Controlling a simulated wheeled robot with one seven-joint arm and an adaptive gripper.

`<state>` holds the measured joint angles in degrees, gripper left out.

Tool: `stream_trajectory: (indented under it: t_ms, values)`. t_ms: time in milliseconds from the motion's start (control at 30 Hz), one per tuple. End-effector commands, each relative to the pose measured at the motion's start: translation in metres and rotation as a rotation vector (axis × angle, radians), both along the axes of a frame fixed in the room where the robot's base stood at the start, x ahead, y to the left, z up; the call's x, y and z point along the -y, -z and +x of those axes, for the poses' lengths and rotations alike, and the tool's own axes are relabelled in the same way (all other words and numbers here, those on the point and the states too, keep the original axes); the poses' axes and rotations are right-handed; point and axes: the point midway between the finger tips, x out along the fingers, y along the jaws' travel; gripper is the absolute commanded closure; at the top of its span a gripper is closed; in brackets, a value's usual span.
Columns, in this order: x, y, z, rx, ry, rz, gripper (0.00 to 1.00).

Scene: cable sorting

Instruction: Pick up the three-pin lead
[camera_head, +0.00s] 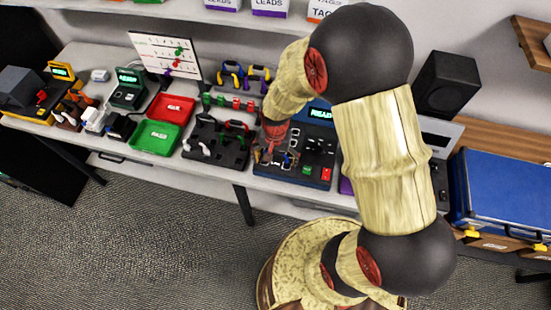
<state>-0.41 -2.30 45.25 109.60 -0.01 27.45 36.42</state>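My arm reaches over the bench, and my gripper (270,155) points down at the left part of a dark panel (318,140) with a lit display, sockets and coloured buttons. The gripper is small and partly merged with the dark parts behind it, so I cannot tell whether its fingers are open or shut or hold anything. I cannot make out which item is the three-pin lead. Coiled leads stand on a black rack (208,150) just left of my gripper. More leads with red and green ends sit on a rack (230,103) behind it, and yellow and blue ones (243,74) farther back.
A red tray (171,108) and a green tray (154,137) lie left of the racks. A whiteboard (165,55), a meter (130,88) and dark devices crowd the left. A black speaker (444,84) and blue case (505,195) stand right. My arm hides part of the bench.

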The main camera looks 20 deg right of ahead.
Motion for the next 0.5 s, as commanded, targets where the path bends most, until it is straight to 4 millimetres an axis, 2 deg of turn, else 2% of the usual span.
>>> stream_trajectory:
  t_ms: [500]
  values:
    - [-0.0001, -0.0001, -0.0001, 0.000, 0.000, 0.000, 0.43]
